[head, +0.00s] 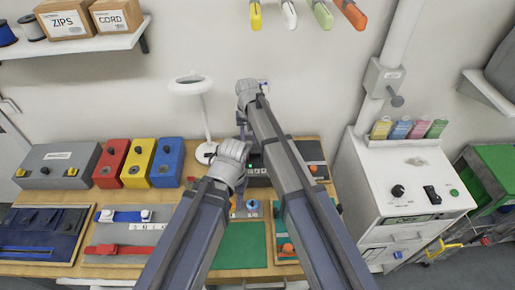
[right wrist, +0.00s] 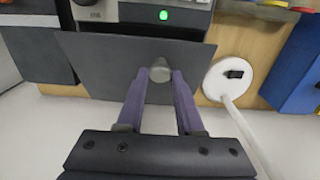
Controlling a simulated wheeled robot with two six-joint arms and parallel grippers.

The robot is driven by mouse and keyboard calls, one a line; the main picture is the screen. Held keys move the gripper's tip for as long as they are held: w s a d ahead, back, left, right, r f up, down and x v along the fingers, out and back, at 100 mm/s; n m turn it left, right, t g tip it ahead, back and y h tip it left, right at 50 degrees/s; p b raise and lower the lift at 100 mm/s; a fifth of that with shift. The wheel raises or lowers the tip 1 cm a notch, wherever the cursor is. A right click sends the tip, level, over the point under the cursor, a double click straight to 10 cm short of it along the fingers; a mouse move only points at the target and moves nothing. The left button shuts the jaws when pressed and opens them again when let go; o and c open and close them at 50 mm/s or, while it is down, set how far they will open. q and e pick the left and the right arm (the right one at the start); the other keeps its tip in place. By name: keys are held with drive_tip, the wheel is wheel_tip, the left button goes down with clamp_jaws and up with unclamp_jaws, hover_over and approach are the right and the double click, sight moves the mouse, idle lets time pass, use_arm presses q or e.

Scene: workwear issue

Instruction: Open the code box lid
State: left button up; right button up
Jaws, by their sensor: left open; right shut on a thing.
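The code box (head: 256,170) is at the back of the table, with a small green light, largely covered by my arms. In the right wrist view the box (right wrist: 180,27) shows the lit green light on its front. A dark grey panel, seemingly its lid (right wrist: 110,66), lies below that and bears a light grey knob (right wrist: 160,91). My right gripper (right wrist: 160,76) is shut on the knob; in the head view this gripper (head: 242,124) reaches down from above. How far the lid is raised I cannot tell. My left gripper (head: 240,150) is just below, open; its fingertips are mostly hidden.
A white lamp (head: 205,152) stands left of the box, close to my right gripper. Red (head: 110,163), yellow (head: 138,163) and blue (head: 167,163) boxes stand farther left. A white cabinet (head: 403,160) is to the right. A green mat (head: 240,246) lies in front.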

drive_tip(key=shift+w+r+p, duration=0.55)
drive_tip(key=shift+r+p, duration=0.2)
drive_tip(key=shift+r, duration=0.05)
drive_tip(key=shift+w, duration=0.1)
drive_tip(key=shift+w+r+p, duration=0.65)
drive_tip(key=shift+r+p, duration=0.05)
drive_tip(key=shift+p, duration=0.05)
drive_tip(key=shift+w, duration=0.1)
drive_tip(key=shift+w+r+p, duration=0.65)
drive_tip(key=shift+w, duration=0.2)
